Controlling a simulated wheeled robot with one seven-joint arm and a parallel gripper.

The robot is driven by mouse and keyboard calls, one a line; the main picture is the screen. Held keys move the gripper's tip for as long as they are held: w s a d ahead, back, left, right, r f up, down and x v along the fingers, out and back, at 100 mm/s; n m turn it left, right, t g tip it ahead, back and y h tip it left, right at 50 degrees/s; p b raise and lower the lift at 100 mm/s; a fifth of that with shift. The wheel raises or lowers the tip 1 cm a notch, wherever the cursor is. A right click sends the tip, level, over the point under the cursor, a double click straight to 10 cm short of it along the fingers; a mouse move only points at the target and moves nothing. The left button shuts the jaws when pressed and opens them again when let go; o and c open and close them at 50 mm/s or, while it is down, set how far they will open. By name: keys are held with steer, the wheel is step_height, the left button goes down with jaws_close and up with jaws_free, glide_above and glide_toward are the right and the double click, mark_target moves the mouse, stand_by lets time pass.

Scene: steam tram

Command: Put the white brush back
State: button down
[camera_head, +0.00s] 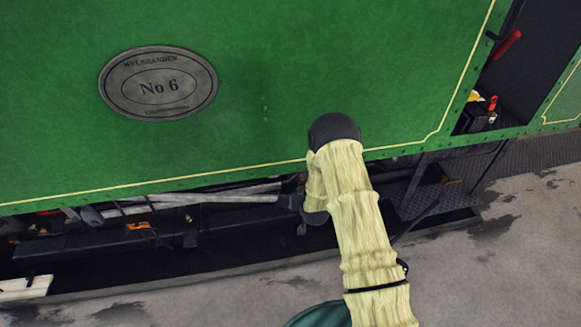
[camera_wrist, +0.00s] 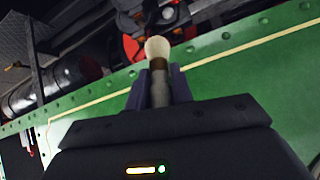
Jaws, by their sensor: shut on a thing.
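My gripper (camera_wrist: 160,76) is shut on the white brush (camera_wrist: 158,48) in the wrist view. The brush has pale rounded bristles, a brown collar and a greyish handle. Its handle is between the two fingers, and the bristles stick out beyond the fingertips. In the head view the gripper end (camera_head: 290,202) is a dark shape just below the lower edge of the green side panel (camera_head: 260,100), beside the pale rods. I cannot make out the brush in the head view.
Pale rods (camera_head: 215,198) and dark running gear lie under the panel. A step plate (camera_head: 415,200) is on the right. A white flat thing (camera_head: 25,288) sits at the lower left. Red parts (camera_wrist: 132,46) show near the brush in the wrist view. Grey paving in front is clear.

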steer(key=s+d+f+b, duration=0.1)
steer(key=s+d+f, duration=0.2)
steer(key=s+f, duration=0.2)
steer(key=s+d+f+m+h+b, duration=0.1)
steer(key=s+d+f, duration=0.2)
steer(key=s, duration=0.8)
step_height(320, 180, down, 2)
steer(key=shift+d+f+b, duration=0.2)
steer(key=shift+b, duration=0.2)
steer(key=shift+s+d, duration=0.1)
